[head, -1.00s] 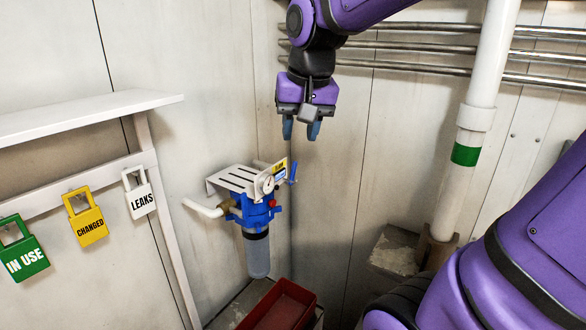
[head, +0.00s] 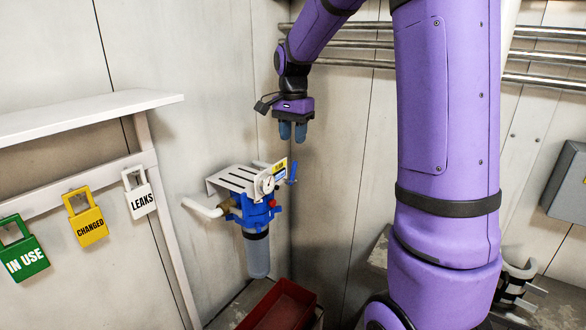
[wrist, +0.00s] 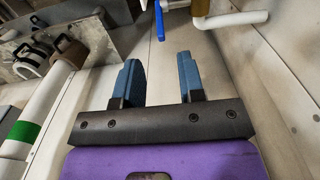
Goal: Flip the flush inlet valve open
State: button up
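The blue lever also shows at the top of the wrist view (wrist: 160,20). My gripper (head: 293,131) points down above the lever, apart from it. In the wrist view my gripper's two blue fingers (wrist: 160,80) are spread with an empty gap between them.
A slotted white bracket (head: 236,178) and a gauge (head: 268,184) sit on the filter unit. A white pipe (head: 203,209) runs to its left. A red bin (head: 282,306) stands below. Padlock-shaped tags hang at left under a white shelf (head: 80,112). Metal pipes (head: 370,44) line the back wall.

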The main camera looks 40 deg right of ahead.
aim_at(293, 166)
notch_tip(293, 166, down, 10)
jog(key=shift+r, duration=0.1)
dwell(0.4)
grip_shut()
